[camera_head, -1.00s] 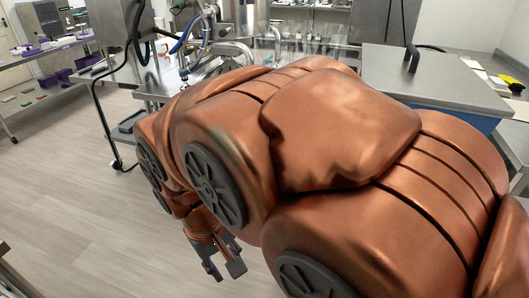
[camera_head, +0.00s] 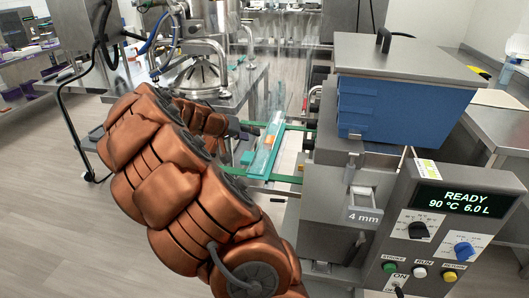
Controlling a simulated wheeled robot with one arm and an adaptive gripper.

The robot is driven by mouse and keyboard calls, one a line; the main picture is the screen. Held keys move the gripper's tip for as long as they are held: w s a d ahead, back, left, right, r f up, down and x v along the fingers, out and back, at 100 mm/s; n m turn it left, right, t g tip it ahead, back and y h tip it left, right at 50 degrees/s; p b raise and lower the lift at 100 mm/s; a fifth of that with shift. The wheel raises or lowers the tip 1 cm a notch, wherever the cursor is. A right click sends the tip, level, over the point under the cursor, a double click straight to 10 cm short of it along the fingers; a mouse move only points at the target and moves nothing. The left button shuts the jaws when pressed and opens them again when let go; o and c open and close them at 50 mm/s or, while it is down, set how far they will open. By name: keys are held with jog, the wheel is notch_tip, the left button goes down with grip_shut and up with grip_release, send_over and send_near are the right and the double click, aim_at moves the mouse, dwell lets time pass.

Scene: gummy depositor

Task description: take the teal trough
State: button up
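The teal trough (camera_head: 264,160) is long and narrow. It lies lengthwise away from me, left of the depositor, with small orange parts on or beside it. It rests on or just above green rails (camera_head: 286,178); I cannot tell which. My gripper (camera_head: 243,134) is at its left side, near the middle of its length. Only dark finger parts show, and my copper arm hides the rest. I cannot tell whether the fingers touch the trough or are open or shut.
The depositor with its blue hopper (camera_head: 405,110) and control panel (camera_head: 443,225) reading READY stands close on the right. A steel table (camera_head: 232,86) with a round-lidded vessel (camera_head: 200,72) is behind my arm. Open floor (camera_head: 50,190) lies to the left.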

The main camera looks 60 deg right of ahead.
jog(key=shift+t+h, duration=0.3)
jog(key=shift+w+d+f+p, duration=0.3)
jog(key=shift+d+f, duration=0.7)
jog(key=shift+d, duration=0.6)
jog(key=shift+w+d+f+p, duration=0.2)
jog(key=shift+w+d+f, duration=0.25)
jog(key=shift+d+f, duration=0.85)
jog(key=shift+w+d+f+p, duration=0.3)
jog(key=shift+d+f, duration=0.4)
jog(key=shift+d, duration=1.2)
jog(key=shift+d+f, duration=0.45)
jog(key=shift+d, duration=0.1)
grip_shut()
